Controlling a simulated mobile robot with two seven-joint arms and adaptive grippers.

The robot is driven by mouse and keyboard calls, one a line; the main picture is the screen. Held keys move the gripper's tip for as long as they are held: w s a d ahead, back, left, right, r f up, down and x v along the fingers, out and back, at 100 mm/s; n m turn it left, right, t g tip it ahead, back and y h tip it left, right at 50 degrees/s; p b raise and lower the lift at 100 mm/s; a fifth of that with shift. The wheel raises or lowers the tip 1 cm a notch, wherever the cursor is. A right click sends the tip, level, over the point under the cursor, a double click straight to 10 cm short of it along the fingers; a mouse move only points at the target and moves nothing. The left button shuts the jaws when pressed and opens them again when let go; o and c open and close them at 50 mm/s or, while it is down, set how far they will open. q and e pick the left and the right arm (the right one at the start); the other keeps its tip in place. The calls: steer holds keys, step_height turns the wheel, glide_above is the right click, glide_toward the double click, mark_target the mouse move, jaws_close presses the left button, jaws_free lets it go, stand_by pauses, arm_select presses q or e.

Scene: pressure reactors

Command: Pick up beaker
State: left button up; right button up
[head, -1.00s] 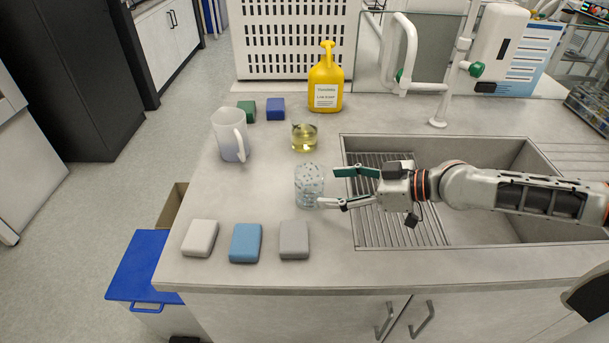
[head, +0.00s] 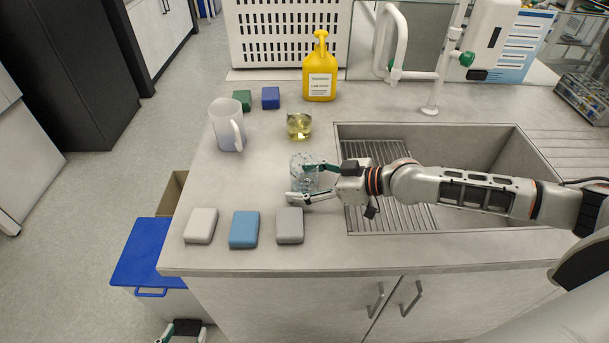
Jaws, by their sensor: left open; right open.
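A clear glass beaker (head: 300,162) stands upright on the counter, left of the sink. A second, smaller glass vessel (head: 299,126) with yellow liquid stands behind it. My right gripper (head: 298,182) comes in from the right and is open at the clear beaker. Its far finger overlaps the beaker's side, and its near finger passes in front of the base. The fingers partly hide the beaker, and I cannot tell whether they touch it. My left gripper (head: 178,333) is open, low at the bottom edge, in front of the counter and partly cut off.
A frosted jug (head: 227,128) and a yellow bottle (head: 320,72) stand behind. White, blue and grey blocks (head: 243,229) lie near the front edge; green and blue blocks (head: 271,97) lie at the back. The sink (head: 470,145) is to the right. A blue-lidded bin (head: 150,250) stands below left.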

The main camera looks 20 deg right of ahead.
steer(key=c, duration=1.4)
